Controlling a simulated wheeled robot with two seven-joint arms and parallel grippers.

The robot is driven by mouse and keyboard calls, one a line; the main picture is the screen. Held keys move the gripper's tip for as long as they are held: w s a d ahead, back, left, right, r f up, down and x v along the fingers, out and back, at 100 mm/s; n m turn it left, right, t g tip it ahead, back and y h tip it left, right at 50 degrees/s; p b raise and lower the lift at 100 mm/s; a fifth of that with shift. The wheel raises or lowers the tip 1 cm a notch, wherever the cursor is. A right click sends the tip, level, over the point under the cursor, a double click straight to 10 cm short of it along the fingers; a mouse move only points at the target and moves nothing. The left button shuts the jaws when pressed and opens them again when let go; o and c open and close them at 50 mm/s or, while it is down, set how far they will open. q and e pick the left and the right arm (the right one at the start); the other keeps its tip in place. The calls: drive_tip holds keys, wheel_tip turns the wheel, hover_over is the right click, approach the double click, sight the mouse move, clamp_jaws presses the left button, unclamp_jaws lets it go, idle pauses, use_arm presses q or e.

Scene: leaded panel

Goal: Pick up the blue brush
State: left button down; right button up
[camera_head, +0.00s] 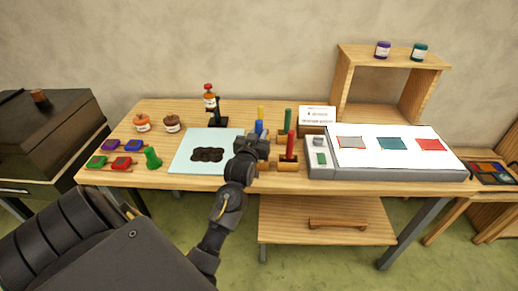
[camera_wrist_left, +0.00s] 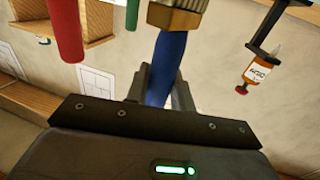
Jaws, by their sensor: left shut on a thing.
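The blue brush (camera_head: 258,127) shows as a small blue end above my left gripper (camera_head: 257,141) in the head view. In the left wrist view the blue brush (camera_wrist_left: 166,65) runs between the two fingers, with a brass-coloured collar at the top of the picture. My left gripper (camera_wrist_left: 160,92) is shut on its blue part. The lower part of the brush is hidden behind the gripper, so I cannot tell whether it touches a holder or the table. My right gripper is not in view.
A red brush (camera_head: 290,145), a green brush (camera_head: 287,119) and a yellow brush (camera_head: 260,113) stand close by. A pale sheet (camera_head: 185,164) with a dark patch lies left of the gripper. A grey light box (camera_head: 400,174) stands right on the table.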

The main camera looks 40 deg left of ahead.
sight(257, 127)
use_arm(q)
drive_tip(key=shift+r, duration=0.15)
drive_tip(key=shift+r, duration=0.25)
wheel_tip(257, 127, up, 3)
drive_tip(key=shift+s+f+b, duration=0.15)
drive_tip(key=shift+b, duration=0.55)
drive_tip(key=s+r+p, duration=0.4)
drive_tip(key=s+r, duration=0.5)
drive_tip(key=s, duration=0.4)
drive_tip(key=shift+s+d+r+p, duration=0.15)
drive_tip(key=shift+s+r+p, duration=0.15)
drive_tip(key=shift+s+p, duration=0.1)
drive_tip(key=shift+f, duration=0.1)
